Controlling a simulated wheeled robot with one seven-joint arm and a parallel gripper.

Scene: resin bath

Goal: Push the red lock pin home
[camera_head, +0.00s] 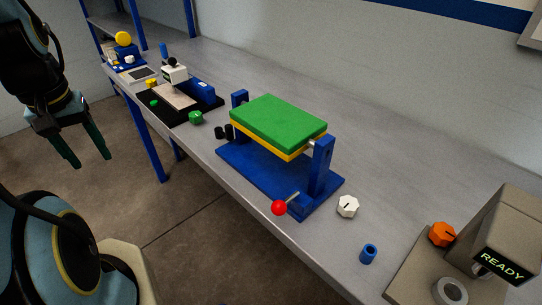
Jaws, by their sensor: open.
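The red lock pin shows as a red ball knob (279,208) on a thin metal rod, at the front right of a blue fixture (323,165) near the bench's front edge. The rod runs from the knob towards the foot of the fixture's right post. How deep it sits cannot be told. A green and yellow block (279,123) is held between the two blue posts, above the blue base. My gripper (93,162) is open and empty at the upper left, over the floor in front of the bench, far from the red knob.
A white knob (348,206) and a blue cylinder (368,254) stand right of the fixture. A grey machine reading READY (505,240) with an orange knob (442,234) is at the right. Black and blue equipment (190,103) and a green piece (195,117) lie left.

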